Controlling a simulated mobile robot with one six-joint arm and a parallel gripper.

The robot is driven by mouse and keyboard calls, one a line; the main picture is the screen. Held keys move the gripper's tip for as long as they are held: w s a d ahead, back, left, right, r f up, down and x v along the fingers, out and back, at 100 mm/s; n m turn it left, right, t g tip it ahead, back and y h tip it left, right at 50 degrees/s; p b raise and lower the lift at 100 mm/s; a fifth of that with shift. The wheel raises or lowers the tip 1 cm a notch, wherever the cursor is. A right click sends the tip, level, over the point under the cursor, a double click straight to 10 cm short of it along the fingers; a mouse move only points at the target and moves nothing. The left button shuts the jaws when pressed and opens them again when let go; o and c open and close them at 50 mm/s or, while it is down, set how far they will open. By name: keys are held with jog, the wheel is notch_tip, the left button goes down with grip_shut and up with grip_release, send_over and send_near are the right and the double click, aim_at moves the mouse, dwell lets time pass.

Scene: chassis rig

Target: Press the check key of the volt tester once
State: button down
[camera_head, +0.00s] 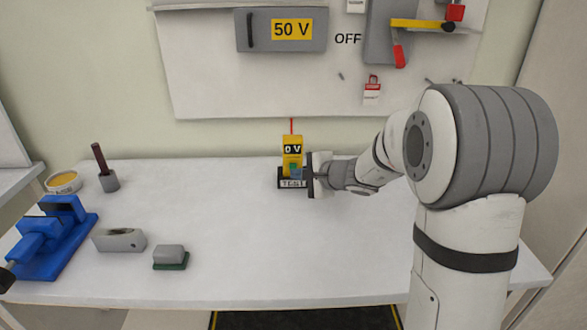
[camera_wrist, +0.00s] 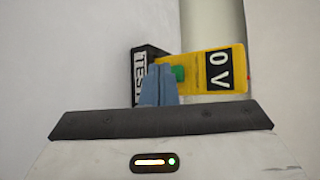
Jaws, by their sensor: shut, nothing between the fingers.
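The volt tester (camera_head: 292,146) is a yellow upright device with a red probe on top, in a dark stand with a "TEST" label (camera_head: 293,184) near the back of the table.
A blue vise (camera_head: 50,240), a grey block (camera_head: 119,240), a green-based block (camera_head: 171,257), a cup with a dark rod (camera_head: 108,180) and a round yellow tin (camera_head: 63,182) stand at the left. The table's middle front is clear.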

jog(key=shift+s+f+b, duration=0.1)
jog(key=shift+s+b, duration=0.7)
jog(key=shift+s, duration=0.35)
jog(key=shift+s+d+b, duration=0.1)
jog(key=shift+s+b, duration=0.4)
jog(key=shift+s, duration=0.8)
jog(key=s+r+n+g+h+p, duration=0.1)
jog(key=s+r+n+g+p, duration=0.25)
jog(key=s, duration=0.45)
jog(key=s+r+n+g+h+p, duration=0.1)
jog(key=s+r+n+g+p, duration=0.15)
jog(key=s+n+p, duration=0.45)
jog(key=s+d+r+n+g+h+p, duration=0.1)
jog(key=s+d+r+n+h+p, duration=0.1)
jog(key=s+d+h, duration=0.4)
jog(key=s+d+r+p, duration=0.1)
jog(key=s+d+r, duration=0.1)
jog(key=s+d, duration=0.3)
jog(key=shift+s+n+h, duration=0.35)
jog(key=shift+s+h, duration=0.05)
jog(key=shift+s, duration=0.8)
